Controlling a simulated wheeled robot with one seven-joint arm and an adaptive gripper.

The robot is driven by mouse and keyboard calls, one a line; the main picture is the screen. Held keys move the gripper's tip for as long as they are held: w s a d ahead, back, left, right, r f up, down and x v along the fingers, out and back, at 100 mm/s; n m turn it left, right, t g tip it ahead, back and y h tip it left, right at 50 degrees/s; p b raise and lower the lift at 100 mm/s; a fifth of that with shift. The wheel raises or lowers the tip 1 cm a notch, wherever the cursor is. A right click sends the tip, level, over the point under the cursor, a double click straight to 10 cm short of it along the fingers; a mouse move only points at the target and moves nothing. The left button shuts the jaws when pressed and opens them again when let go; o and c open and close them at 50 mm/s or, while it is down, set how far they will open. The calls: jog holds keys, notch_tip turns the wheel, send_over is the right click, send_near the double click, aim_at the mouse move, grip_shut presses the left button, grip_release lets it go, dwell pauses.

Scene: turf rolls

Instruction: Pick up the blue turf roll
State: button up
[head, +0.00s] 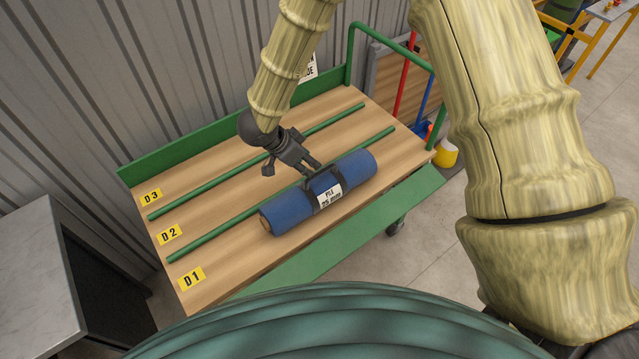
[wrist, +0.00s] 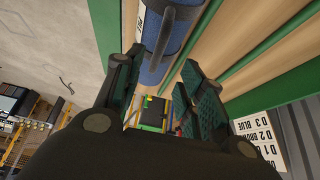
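The blue turf roll (head: 352,175) lies on its side in the D1 lane of the wooden cart deck (head: 215,268). Dark straps wrap its middle, with a white label reading "PILE 20 MM". My gripper (head: 295,167) is just behind the roll's middle in the head view, with its fingers pointing towards it. In the wrist view, my gripper's fingers (wrist: 160,70) are apart with nothing held between them. The roll (wrist: 155,62) shows beyond the fingertips, partly hidden by them. I cannot tell whether a finger touches it.
Green rails (head: 240,226) divide the deck into lanes D1, D2 and D3; D2 and D3 look empty. A green board (head: 145,172) edges the back. A green front flap (head: 340,238) slopes outward. A grey-topped cabinet (head: 40,265) stands left, and a yellow bucket (head: 446,154) right.

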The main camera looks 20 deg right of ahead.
aim_at(321, 170)
jog(key=shift+s+d+f, duration=0.1)
jog(key=shift+d+f, duration=0.15)
jog(key=shift+f, duration=0.1)
jog(key=p+x, duration=0.1)
jog(key=x, duration=0.2)
jog(key=shift+w+f, duration=0.25)
jog(key=shift+f, duration=0.1)
jog(key=shift+d+f+p, duration=0.25)
jog(key=shift+d+p, duration=0.2)
jog(key=shift+p+x, duration=0.8)
jog(key=shift+x, duration=1.35)
jog(key=shift+d, duration=0.1)
grip_shut()
jog(key=shift+r, duration=0.1)
